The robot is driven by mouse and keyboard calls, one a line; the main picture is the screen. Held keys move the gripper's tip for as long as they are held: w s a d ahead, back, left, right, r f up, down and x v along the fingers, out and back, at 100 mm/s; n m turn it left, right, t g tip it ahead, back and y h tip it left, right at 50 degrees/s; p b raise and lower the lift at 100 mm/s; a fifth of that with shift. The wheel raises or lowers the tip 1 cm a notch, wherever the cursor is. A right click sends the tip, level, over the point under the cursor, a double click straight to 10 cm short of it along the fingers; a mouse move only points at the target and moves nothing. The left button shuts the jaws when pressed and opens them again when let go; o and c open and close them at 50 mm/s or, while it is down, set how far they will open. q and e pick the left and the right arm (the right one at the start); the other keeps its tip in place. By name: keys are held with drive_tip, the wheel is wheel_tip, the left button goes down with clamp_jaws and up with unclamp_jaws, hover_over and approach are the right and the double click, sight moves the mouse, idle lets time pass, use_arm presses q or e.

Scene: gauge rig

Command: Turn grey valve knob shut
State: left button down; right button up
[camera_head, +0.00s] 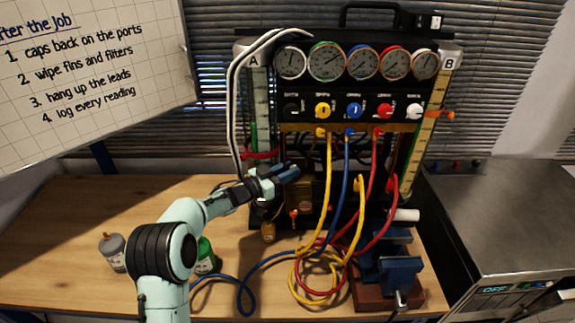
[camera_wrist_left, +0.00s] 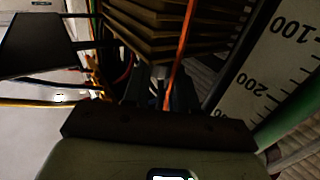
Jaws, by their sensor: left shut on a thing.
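My left gripper (camera_head: 291,172) reaches in from the left to the lower left part of the gauge rig (camera_head: 350,88). Its fingers are shut on a small grey piece that I take for the grey valve knob (camera_wrist_left: 159,73), in front of the finned brass block. The knob is mostly hidden by the fingers, so its angle cannot be told. In the left wrist view the gripper's fingers (camera_wrist_left: 165,95) are dark and close together. My right gripper is not in view.
Yellow, blue and red hoses (camera_head: 328,190) hang right of the gripper and coil on the bench. A blue vise (camera_head: 392,272) stands front right. A grey bottle (camera_head: 113,252) and a green bottle (camera_head: 206,258) stand near my arm. The bench's left part (camera_head: 50,220) is clear.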

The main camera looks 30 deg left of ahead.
use_arm(q)
drive_tip(key=shift+r, duration=0.15)
drive_tip(key=c, duration=0.9)
unclamp_jaws()
drive_tip(key=b+v, duration=0.2)
drive_tip(key=v, duration=1.1)
drive_tip(key=shift+s+a, duration=0.15)
drive_tip(key=shift+a, duration=0.05)
